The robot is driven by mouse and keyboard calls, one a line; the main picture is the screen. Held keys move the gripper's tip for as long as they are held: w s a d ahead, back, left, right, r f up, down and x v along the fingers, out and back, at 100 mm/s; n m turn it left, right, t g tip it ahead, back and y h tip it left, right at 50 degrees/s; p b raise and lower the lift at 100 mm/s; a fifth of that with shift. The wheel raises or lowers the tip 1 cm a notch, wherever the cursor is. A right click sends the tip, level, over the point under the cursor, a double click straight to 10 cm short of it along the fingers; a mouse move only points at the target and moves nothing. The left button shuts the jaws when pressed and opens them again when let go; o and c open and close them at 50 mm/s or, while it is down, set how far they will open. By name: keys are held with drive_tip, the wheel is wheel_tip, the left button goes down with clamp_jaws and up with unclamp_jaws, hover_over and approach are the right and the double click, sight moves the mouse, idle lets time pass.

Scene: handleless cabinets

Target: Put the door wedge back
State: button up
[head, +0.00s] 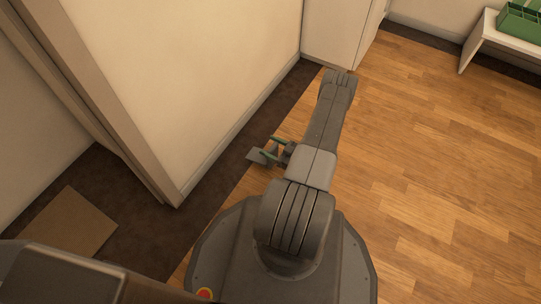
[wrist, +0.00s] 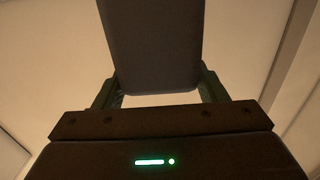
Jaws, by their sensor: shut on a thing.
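My gripper (head: 269,147) is low in the middle of the head view, left of my arm and near the wall. Its green fingers are shut on a grey, flat-looking piece, which I take to be the door wedge (head: 257,157). In the wrist view the wedge (wrist: 152,45) is a dark grey block between the two fingers of my gripper (wrist: 158,88). It reaches past the top edge of the picture, so its far end is hidden there. I cannot tell its height above the floor.
A beige wall (head: 215,75) ends at a door frame (head: 130,145) on the left. A dark carpet strip (head: 225,160) runs along it, with a brown mat (head: 62,232). Wooden floor (head: 440,150) is clear at right. A green crate (head: 520,22) stands on a white bench (head: 478,40).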

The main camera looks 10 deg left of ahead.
sight(275, 154)
drive_tip(key=shift+f+b, duration=0.7)
drive_tip(key=shift+f, duration=1.3)
drive_tip(key=o, duration=1)
drive_tip(key=shift+o, duration=0.2)
drive_tip(key=shift+r, duration=0.2)
drive_tip(key=shift+s+d, duration=0.1)
drive_tip(key=shift+d, duration=0.35)
drive_tip(key=p+v, duration=0.3)
drive_tip(key=v, duration=0.8)
